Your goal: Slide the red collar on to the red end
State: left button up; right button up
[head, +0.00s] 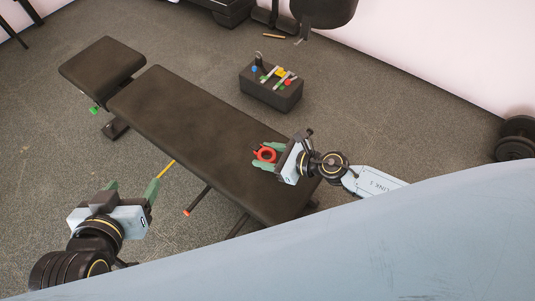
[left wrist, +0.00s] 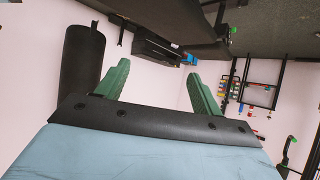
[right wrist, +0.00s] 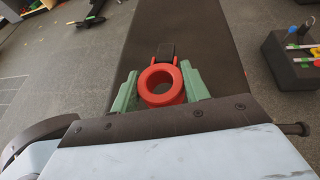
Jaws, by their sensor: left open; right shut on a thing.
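The red collar (head: 271,157) is a thick ring with a round hole and a small clamp block. My right gripper (head: 262,154) is shut on it, above the bench. In the right wrist view the collar (right wrist: 160,98) sits between the green fingers, its hole facing the camera. A dark block (head: 262,92) on the floor beyond the bench carries metal bars with coloured ends; one is a red end (head: 288,82). The collar is well apart from it. My left gripper (head: 131,187) is open and empty, left of the bench; its fingers also show in the left wrist view (left wrist: 158,72).
The black padded bench (head: 190,120) runs diagonally through the middle, under my right gripper. A yellow rod (head: 166,168) and an orange-tipped bar (head: 187,212) are at its near side. Dumbbells (head: 517,138) lie far right. The floor around the block is mostly clear.

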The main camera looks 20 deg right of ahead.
pick_arm(q)
jog(key=s+a+f+g+y+p, duration=0.2)
jog(key=s+a+f+g+p, duration=0.2)
jog(key=s+f+g, duration=0.3)
jog(key=shift+s+a+f+n+g, duration=0.35)
jog(key=shift+s+a+f, duration=0.25)
jog(key=shift+s+f, duration=0.65)
